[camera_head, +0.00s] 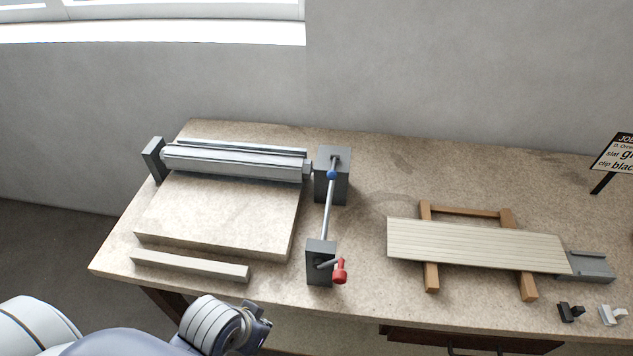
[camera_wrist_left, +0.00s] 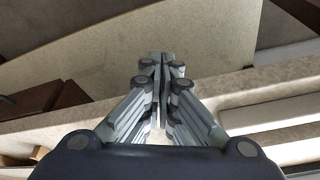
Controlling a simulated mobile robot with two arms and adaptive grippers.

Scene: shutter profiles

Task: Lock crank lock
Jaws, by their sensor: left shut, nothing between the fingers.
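In the head view a crank rod (camera_head: 328,212) runs from a grey block at the back to a grey block (camera_head: 321,255) at the table's front edge. It has a blue knob (camera_head: 332,175) near its far end. A red knob (camera_head: 340,271) sits at the front block on a short grey lever. My left gripper (camera_wrist_left: 160,62) is shut and empty in the left wrist view. In the head view my left arm (camera_head: 222,322) comes in at the bottom, in front of the table edge, left of and apart from the front block. My right gripper is not in view.
A roller (camera_head: 235,163) lies behind a raised board (camera_head: 220,215), with a low bar (camera_head: 190,265) before it. A pale slatted panel (camera_head: 470,245) rests on a wooden frame at the right. Black clip (camera_head: 570,312) and white clip (camera_head: 611,315) lie near the front right.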

